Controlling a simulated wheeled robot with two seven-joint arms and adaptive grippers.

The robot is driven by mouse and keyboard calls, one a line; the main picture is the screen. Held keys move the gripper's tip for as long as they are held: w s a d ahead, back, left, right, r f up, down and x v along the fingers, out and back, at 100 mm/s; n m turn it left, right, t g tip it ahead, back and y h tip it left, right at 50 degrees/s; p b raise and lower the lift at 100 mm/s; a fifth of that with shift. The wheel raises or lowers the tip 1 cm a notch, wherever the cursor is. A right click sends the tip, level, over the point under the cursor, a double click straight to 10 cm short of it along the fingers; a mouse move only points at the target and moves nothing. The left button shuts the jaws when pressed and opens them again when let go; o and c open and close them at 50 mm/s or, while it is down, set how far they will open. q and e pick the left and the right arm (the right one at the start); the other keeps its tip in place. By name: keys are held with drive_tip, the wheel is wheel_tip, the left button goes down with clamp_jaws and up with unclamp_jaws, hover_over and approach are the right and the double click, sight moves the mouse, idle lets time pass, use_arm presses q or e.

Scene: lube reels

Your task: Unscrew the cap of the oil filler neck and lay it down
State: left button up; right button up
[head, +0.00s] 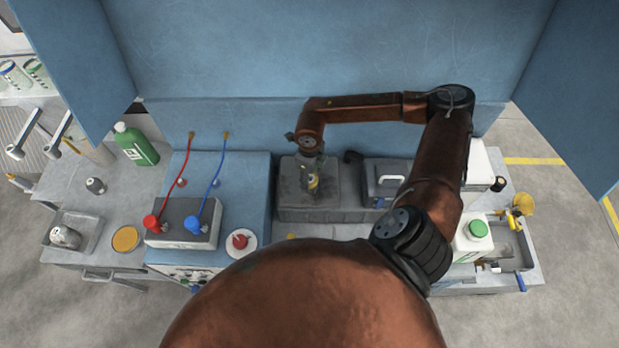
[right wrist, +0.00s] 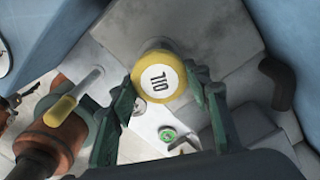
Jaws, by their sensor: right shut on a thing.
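The yellow oil cap (right wrist: 148,62), with a round white label reading OIL, shows from above in the right wrist view. My right gripper (right wrist: 161,86) has its two dark green fingers on opposite sides of the cap and is shut on it. In the head view my right gripper (head: 313,181) points down over the grey engine block (head: 290,206), with a bit of yellow at its tips. The filler neck is hidden under the cap, and I cannot tell whether the cap is still seated. My left gripper is not in view.
A dark bent pipe (right wrist: 282,88) is on the other side. A white jug with a green cap (head: 474,236) stands at right.

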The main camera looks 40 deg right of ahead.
sight(309, 178)
drive_tip(key=shift+s+f, duration=0.15)
drive_tip(key=shift+f, duration=0.1)
drive_tip(key=n+b, duration=0.1)
drive_tip(key=n, duration=0.1)
drive_tip(key=shift+f+n, duration=0.15)
drive_tip(key=shift+n, duration=0.15)
drive_tip(key=shift+d+n+b, duration=0.1)
drive_tip(key=shift+n+b, duration=0.45)
drive_tip(key=shift+n, duration=0.75)
drive_tip(key=shift+r, duration=0.25)
drive_tip(key=shift+c, duration=0.6)
drive_tip(key=shift+r, duration=0.3)
drive_tip(key=shift+w+r+p, duration=0.2)
drive_tip(key=shift+r+p, duration=1.65)
drive_tip(key=shift+r, duration=1.6)
drive_tip(key=shift+r, duration=0.1)
